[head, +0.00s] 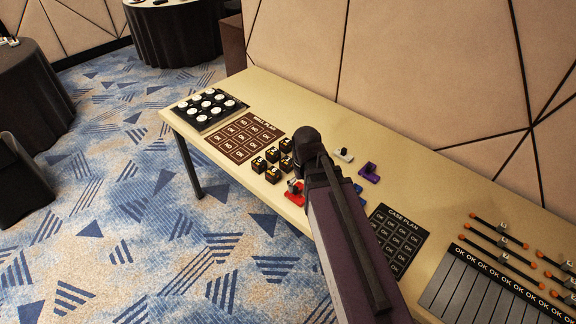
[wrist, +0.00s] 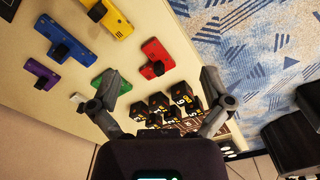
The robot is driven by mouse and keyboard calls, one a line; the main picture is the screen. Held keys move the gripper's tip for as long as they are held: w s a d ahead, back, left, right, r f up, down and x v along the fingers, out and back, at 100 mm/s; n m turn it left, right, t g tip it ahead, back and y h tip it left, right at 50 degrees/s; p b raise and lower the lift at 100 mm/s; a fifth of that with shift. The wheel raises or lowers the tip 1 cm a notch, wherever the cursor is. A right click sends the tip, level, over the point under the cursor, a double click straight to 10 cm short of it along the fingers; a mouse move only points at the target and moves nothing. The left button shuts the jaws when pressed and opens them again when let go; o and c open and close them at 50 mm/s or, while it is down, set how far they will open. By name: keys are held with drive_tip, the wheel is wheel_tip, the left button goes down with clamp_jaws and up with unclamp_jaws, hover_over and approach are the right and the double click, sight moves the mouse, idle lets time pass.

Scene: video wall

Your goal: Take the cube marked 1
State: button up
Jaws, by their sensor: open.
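Several small black cubes with orange-yellow markings stand in a cluster on the table; in the head view one cube (head: 259,164) is at the cluster's left side. In the wrist view a cube (wrist: 181,98) of the cluster shows between my fingers. The markings are too small for me to tell which cube bears the 1. My gripper (wrist: 160,77) is open and empty, its two fingers spread wide on either side of the cluster in the picture. In the head view my arm hides the gripper and part of the table.
A red block (wrist: 157,58), a green block (wrist: 112,82) and other coloured blocks lie beside the cubes. A case plan board (head: 398,236) lies right of my arm.

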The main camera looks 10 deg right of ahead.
sight(287, 160)
drive_tip(key=w+f+n+b, duration=0.2)
drive_tip(key=w+n, duration=0.4)
drive_tip(key=w, duration=2)
drive_tip(key=shift+a+f+n+b, duration=0.2)
drive_tip(key=shift+f+n+b, duration=0.15)
drive_tip(key=shift+f+n, duration=0.1)
wheel_tip(287, 160, down, 9)
drive_tip(key=b, duration=0.8)
drive_tip(key=shift+r+b, duration=0.2)
drive_tip(key=shift+b, duration=0.1)
drive_tip(key=shift+f, duration=0.15)
wheel_tip(287, 160, down, 5)
drive_tip(key=b, duration=0.5)
drive_tip(key=c, duration=1.1)
